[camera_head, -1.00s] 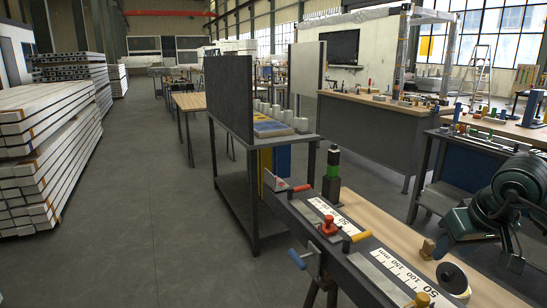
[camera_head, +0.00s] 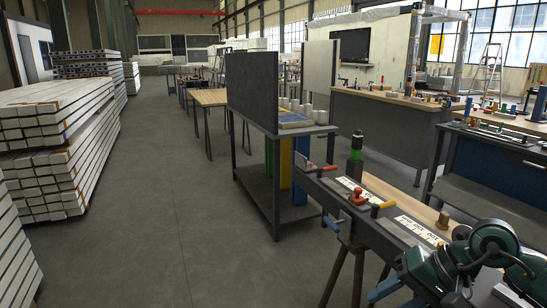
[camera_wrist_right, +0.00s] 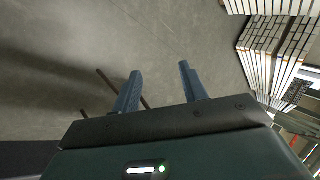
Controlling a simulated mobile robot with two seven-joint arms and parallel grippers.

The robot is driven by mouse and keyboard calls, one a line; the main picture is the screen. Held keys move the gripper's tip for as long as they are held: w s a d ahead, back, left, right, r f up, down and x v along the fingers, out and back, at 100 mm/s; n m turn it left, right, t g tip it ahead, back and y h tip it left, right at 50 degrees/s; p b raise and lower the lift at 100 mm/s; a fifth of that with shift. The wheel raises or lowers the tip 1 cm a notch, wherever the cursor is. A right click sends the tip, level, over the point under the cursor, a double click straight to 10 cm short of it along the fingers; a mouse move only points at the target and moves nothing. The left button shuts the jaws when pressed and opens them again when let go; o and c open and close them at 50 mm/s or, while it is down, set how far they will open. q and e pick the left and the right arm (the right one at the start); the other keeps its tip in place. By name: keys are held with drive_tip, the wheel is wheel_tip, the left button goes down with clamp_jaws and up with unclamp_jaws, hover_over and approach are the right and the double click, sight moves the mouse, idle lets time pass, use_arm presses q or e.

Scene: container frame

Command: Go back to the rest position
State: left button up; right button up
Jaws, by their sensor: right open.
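My right arm shows at the lower right of the head view, beside the narrow workbench (camera_head: 330,203). The blue-grey fingers of my right gripper (camera_head: 384,288) point left there, clear of the bench. In the right wrist view the two fingers of my right gripper (camera_wrist_right: 158,82) stand wide apart. Nothing is between them but the grey floor behind. My left gripper is not in view.
The narrow workbench bears clamps with coloured handles, a green-black tool (camera_head: 356,160) and ruler strips. A dark table with an upright panel (camera_head: 252,92) stands behind it. Stacked white beams (camera_head: 60,155) line the left. The grey floor (camera_head: 160,210) between is clear.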

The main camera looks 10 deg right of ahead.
drive_tip(key=s+a+m+t+y+b, duration=0.1)
drive_tip(key=s+a+m+y+b, duration=0.35)
drive_tip(key=a+m+y, duration=0.85)
use_arm(q)
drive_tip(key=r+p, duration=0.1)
drive_tip(key=p, duration=0.3)
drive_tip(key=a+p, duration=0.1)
drive_tip(key=p, duration=0.3)
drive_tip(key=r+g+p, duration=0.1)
drive_tip(key=p, duration=0.3)
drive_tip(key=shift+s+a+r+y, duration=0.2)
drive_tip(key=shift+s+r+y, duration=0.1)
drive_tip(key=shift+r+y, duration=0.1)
use_arm(e)
drive_tip(key=s+f+n+t+h, duration=0.3)
drive_tip(key=f+n+h, duration=0.5)
drive_tip(key=n, duration=0.2)
drive_tip(key=s+d+f+n+t+h, duration=0.1)
drive_tip(key=s+f+n+t+h, duration=0.2)
drive_tip(key=f+n+h, duration=0.5)
drive_tip(key=s+n, duration=0.1)
drive_tip(key=n, duration=0.1)
drive_tip(key=shift+s+d+f+n, duration=0.15)
drive_tip(key=shift+f+n, duration=0.05)
drive_tip(key=shift+n, duration=0.2)
